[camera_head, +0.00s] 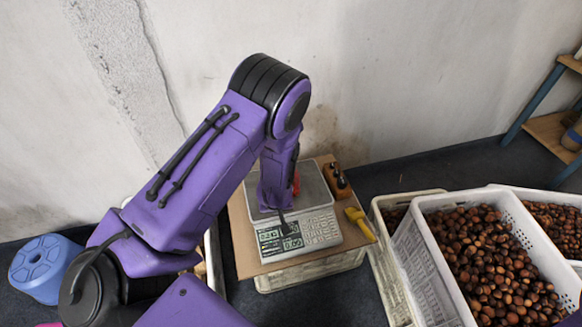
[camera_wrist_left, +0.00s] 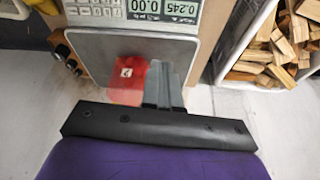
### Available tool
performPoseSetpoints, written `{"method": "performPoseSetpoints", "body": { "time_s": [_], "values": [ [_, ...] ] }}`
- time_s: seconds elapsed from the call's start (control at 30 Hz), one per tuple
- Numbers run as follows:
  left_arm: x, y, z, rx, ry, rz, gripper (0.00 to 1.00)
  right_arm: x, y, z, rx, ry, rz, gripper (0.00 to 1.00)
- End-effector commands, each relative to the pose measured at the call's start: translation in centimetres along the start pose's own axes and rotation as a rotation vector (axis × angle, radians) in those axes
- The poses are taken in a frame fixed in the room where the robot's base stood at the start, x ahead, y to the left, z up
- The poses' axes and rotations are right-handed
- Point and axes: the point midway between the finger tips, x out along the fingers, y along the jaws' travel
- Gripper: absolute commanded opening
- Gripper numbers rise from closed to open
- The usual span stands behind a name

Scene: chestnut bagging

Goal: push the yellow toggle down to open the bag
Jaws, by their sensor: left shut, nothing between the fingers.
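A red bag (camera_wrist_left: 127,80) with a small white mark lies on the metal plate of the scale (camera_wrist_left: 110,45). A small red part of it (camera_head: 296,183) shows beside my arm in the head view. My left gripper (camera_wrist_left: 161,75) is shut and empty, with its fingers over the plate right beside the bag; I cannot tell whether they touch it. In the head view my arm hides the fingers. A yellow object with a thick head and a handle (camera_head: 360,223) lies right of the scale; I cannot tell whether it is the toggle. My right gripper is out of view.
The scale keypad (camera_head: 312,232) faces the front. A small brown block with dark knobs (camera_head: 337,181) stands right of the scale. White crates of chestnuts (camera_head: 440,265) stand at right. A blue stool (camera_head: 40,265) is at left. A crate of wood pieces (camera_wrist_left: 275,45) shows in the wrist view.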

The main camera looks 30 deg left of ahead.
Motion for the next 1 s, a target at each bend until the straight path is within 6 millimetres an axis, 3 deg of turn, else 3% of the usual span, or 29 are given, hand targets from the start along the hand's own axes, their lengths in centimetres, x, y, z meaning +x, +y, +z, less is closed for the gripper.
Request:
{"method": "performPoseSetpoints", "body": {
  "time_s": [0.03,0.13,0.23,0.37,0.47,1.0],
  "values": [
    [-1.6,2.3,-4.2,-0.027,0.006,0.005,0.0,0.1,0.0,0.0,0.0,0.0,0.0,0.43],
    [-5.7,5.4,-10.0,-0.075,-0.011,-0.012,0.0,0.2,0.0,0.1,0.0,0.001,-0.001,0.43],
    [-9.3,7.1,-13.5,-0.103,-0.022,-0.031,0.0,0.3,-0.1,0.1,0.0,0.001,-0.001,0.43],
    [-11.4,8.0,-15.2,-0.115,-0.032,-0.048,0.0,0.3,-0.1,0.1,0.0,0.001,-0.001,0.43],
    [-10.7,8.0,-15.2,-0.116,-0.035,-0.051,0.0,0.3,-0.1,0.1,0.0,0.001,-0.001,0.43],
    [0.2,7.5,-14.1,-0.111,-0.037,-0.053,0.0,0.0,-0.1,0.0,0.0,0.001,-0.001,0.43]
  ]
}}
